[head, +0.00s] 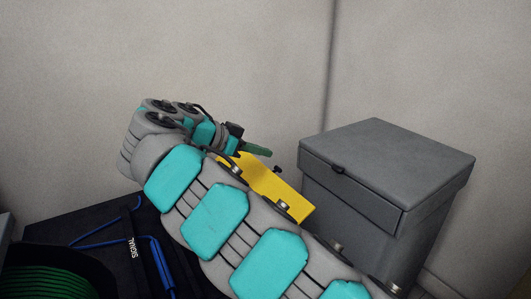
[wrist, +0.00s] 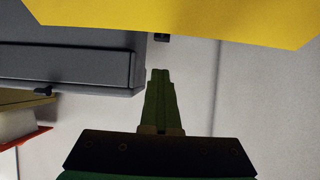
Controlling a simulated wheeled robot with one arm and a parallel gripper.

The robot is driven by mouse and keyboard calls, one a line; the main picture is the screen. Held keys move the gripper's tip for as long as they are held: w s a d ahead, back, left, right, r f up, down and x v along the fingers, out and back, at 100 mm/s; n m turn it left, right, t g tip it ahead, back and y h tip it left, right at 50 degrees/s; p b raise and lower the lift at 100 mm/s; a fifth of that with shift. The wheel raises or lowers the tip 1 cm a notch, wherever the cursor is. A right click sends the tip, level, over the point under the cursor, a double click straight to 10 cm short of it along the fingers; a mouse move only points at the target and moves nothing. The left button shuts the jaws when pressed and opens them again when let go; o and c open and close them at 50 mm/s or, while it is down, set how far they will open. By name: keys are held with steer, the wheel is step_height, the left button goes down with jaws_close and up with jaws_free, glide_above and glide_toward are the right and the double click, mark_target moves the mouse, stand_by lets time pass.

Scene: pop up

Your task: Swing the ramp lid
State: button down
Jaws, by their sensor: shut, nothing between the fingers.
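A yellow panel (head: 285,190) slants behind my arm in the head view, with a small dark knob near its upper edge. My arm hides much of it, so I cannot tell what it is hinged to. A yellow sheet (wrist: 180,18) also spans the top of the wrist view. My gripper (head: 266,151) is shut and empty, its green fingers just above the panel in the head view. In the wrist view the gripper (wrist: 161,75) points toward the yellow sheet, with a visible gap between them.
A grey box (head: 390,160) with a dark latch on its front stands to the right; it fills the upper left of the wrist view (wrist: 70,65). A black surface marked SIGNAL (head: 118,245), with blue tubes and a green coil (head: 45,275), lies lower left. Walls stand behind.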

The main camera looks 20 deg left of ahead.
steer(key=r+p, duration=0.1)
steer(key=s+a+r, duration=0.1)
steer(key=shift+s+a+r+p, duration=0.1)
steer(key=shift+s+r+p, duration=0.1)
steer(key=shift+r+p, duration=0.15)
steer(key=c, duration=1.1)
jaws_free()
steer(key=shift+p+v, duration=1.9)
steer(key=shift+v, duration=2)
